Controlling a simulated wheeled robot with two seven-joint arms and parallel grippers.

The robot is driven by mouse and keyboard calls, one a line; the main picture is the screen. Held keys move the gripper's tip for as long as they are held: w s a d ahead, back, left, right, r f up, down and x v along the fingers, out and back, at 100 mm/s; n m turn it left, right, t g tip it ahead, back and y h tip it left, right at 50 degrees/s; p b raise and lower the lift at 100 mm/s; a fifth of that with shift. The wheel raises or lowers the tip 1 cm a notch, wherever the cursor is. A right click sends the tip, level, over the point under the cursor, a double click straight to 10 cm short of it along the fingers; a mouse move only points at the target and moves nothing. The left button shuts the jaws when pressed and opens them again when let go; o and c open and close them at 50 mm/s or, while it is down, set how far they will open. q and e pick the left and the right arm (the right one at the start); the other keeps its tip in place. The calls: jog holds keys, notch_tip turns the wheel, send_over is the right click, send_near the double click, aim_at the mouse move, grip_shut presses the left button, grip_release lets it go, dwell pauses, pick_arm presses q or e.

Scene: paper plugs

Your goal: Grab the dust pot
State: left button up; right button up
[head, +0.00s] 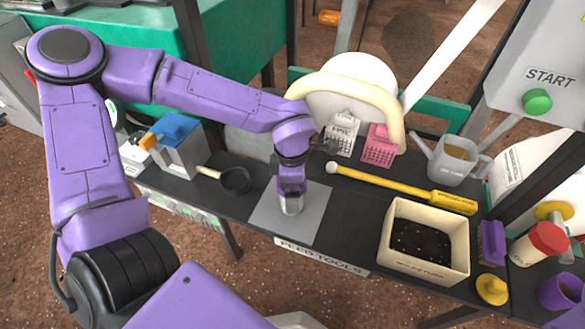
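A small grey metallic cylinder (291,206), which looks like the dust pot, stands upright on a grey square mat (265,222) at the middle of the dark bench. No readable label shows on it. My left arm comes in from the left and reaches down over the mat. My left gripper (291,189) points down, right at the top of the cylinder, and hides its upper part. I cannot tell whether the fingers are closed on it. My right gripper is not in view.
A black pan (235,181) lies left of the mat, near a blue-topped grey box (178,145). To the right are a yellow stick (400,187), a cream soil box (395,262), a watering can (453,160) and a red-capped bottle (540,245). Pink (380,147) and white baskets stand behind.

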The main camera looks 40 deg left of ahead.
pick_arm(q)
jog(key=shift+r, duration=0.15)
jog(key=c, duration=1.1)
